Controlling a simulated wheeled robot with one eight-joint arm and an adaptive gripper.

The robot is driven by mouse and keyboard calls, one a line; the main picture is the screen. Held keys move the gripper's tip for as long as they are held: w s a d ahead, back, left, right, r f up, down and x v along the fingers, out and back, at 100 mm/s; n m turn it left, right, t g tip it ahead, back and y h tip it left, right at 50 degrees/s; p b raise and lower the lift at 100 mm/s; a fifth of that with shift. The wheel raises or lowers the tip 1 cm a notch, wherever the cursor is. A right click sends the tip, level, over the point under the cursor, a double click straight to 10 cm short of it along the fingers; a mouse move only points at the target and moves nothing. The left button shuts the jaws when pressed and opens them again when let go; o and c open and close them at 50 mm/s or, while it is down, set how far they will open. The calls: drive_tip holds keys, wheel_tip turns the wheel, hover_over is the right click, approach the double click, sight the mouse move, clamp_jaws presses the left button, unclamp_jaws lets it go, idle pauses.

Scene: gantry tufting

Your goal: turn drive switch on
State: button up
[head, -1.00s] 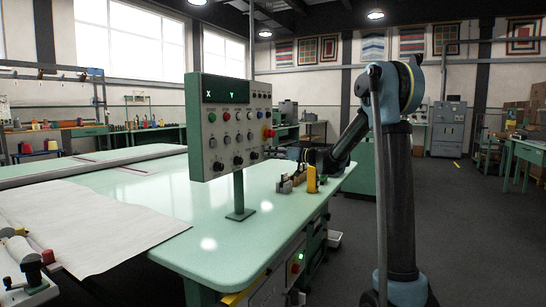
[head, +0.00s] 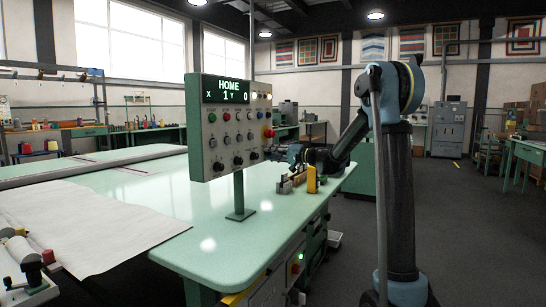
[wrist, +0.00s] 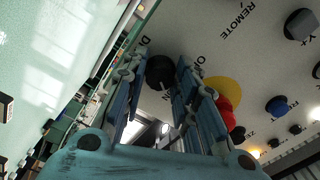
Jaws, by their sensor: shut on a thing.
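The drive switch is a black round knob (wrist: 160,71) on the pale face of the control panel (head: 230,125). In the wrist view it lies between the fingers of my gripper (wrist: 162,82), which are closed on its sides. Printed words, including ON and part of a word starting with D, stand beside it. In the head view my gripper (head: 294,154) is at the panel's lower right edge, and I cannot make out the knob there.
A red stop button (wrist: 228,112) on a yellow ring sits close beside my right finger. Other knobs and lamps crowd the panel. The panel stands on a post over the pale green table (head: 205,215). A yellow object (head: 312,180) and small blocks stand under my gripper.

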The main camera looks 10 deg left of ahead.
drive_tip(key=shift+w+m, duration=0.1)
drive_tip(key=shift+m, duration=0.3)
drive_tip(key=o, duration=1.1)
drive_tip(key=shift+f, duration=0.15)
drive_tip(key=v, duration=1.2)
